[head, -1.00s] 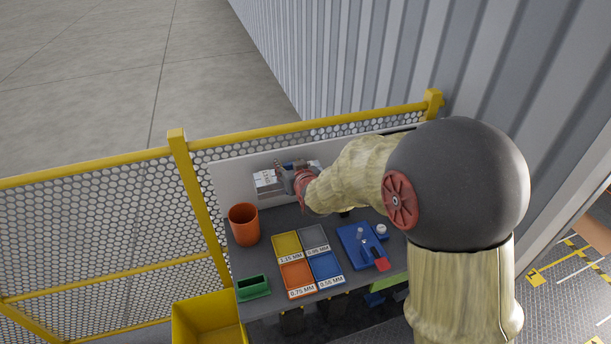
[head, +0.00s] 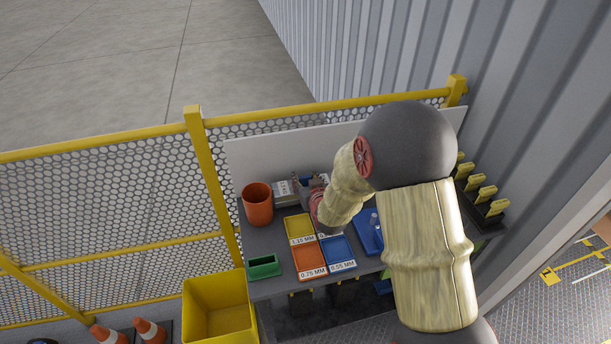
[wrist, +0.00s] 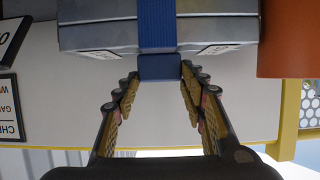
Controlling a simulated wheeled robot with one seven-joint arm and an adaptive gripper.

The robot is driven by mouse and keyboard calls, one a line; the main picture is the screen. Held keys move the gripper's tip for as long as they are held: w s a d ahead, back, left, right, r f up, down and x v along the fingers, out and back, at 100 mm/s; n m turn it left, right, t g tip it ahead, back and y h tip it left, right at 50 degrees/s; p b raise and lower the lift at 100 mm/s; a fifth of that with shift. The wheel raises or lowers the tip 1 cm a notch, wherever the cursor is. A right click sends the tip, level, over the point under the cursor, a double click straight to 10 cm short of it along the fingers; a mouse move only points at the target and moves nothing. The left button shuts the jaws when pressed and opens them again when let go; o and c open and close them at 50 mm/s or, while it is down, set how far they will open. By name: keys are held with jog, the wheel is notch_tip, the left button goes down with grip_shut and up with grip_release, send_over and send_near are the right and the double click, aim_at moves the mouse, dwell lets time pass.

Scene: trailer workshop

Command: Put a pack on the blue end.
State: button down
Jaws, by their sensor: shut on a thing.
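A grey-white pack (wrist: 110,35) with a blue band (wrist: 157,25) around it fills the top of the wrist view. My gripper (wrist: 160,76) is shut on the small blue block (wrist: 160,67) at the pack's near side. In the head view the pack (head: 285,191) is at the back of the bench, just right of the orange cup, with my gripper (head: 308,184) at its right. My arm hides part of this area. I cannot tell whether the pack touches the bench. No place clearly marked as a blue end shows; a blue tray (head: 339,250) and a blue fixture (head: 366,232) are on the bench.
The orange cup (head: 257,205) stands close beside the pack. Yellow (head: 299,227) and orange (head: 308,262) trays lie in front, with a green holder (head: 264,265) at the front left. A white back panel (head: 250,160) rises behind the bench (head: 275,290).

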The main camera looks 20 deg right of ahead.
jog(key=shift+w+f, duration=0.1)
jog(key=shift+f, duration=1)
jog(key=shift+f+b, duration=0.15)
jog(key=shift+b, duration=0.2)
jog(key=c, duration=1.1)
grip_release()
jog(key=shift+f, duration=0.2)
jog(key=shift+o, duration=0.2)
